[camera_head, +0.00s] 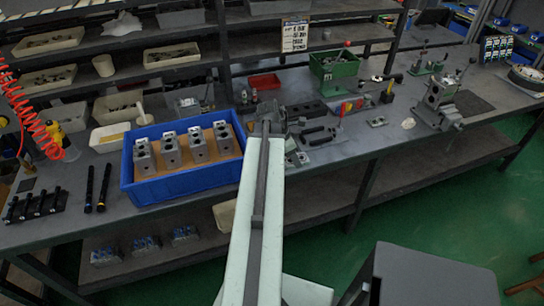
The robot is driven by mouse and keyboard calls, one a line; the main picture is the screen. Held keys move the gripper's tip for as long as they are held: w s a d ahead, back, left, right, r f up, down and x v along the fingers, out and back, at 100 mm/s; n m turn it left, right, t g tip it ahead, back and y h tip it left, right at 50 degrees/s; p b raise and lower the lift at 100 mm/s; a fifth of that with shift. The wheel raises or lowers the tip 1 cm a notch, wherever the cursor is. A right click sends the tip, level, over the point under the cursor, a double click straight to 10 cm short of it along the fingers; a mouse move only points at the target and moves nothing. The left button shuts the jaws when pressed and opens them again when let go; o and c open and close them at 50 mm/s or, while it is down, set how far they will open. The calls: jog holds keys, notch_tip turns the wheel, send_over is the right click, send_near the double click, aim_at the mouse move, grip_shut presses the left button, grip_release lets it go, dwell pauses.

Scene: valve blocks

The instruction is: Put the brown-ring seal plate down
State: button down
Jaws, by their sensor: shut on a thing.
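My arm reaches forward over the bench, and my gripper (268,116) is at its far end, just right of the blue crate. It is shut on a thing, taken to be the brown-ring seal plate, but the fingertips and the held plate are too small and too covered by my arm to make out. The brown ring cannot be seen. A small light plate with dark holes (377,121) lies flat on the bench to the right, apart from my gripper.
A blue crate (185,184) with several metal valve blocks (197,143) stands left of my arm. Dark tools (316,134) lie close right of my gripper. A green box (333,70) and a metal fixture (437,100) stand farther right. Bare bench shows near the front right.

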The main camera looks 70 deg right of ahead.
jog(key=shift+s+d+f, duration=0.1)
jog(key=shift+s+f, duration=0.15)
jog(key=shift+s, duration=0.35)
jog(key=shift+s+d+f, duration=0.1)
jog(key=shift+s+f, duration=0.15)
jog(key=shift+s, duration=0.3)
jog(key=w+d, duration=0.2)
jog(key=w, duration=0.2)
jog(key=w+d+f+b, duration=0.1)
jog(key=w+d, duration=0.2)
jog(key=w, duration=0.2)
jog(key=w+d, duration=0.2)
jog(key=w, duration=0.3)
jog(key=shift+d+f+b, duration=0.15)
jog(key=shift+b, duration=0.15)
notch_tip(320, 180, down, 4)
jog(key=b, duration=0.4)
jog(key=shift+w, duration=0.1)
jog(key=shift+r, duration=0.25)
jog(key=shift+f, duration=0.2)
jog(key=c, duration=0.6)
grip_release()
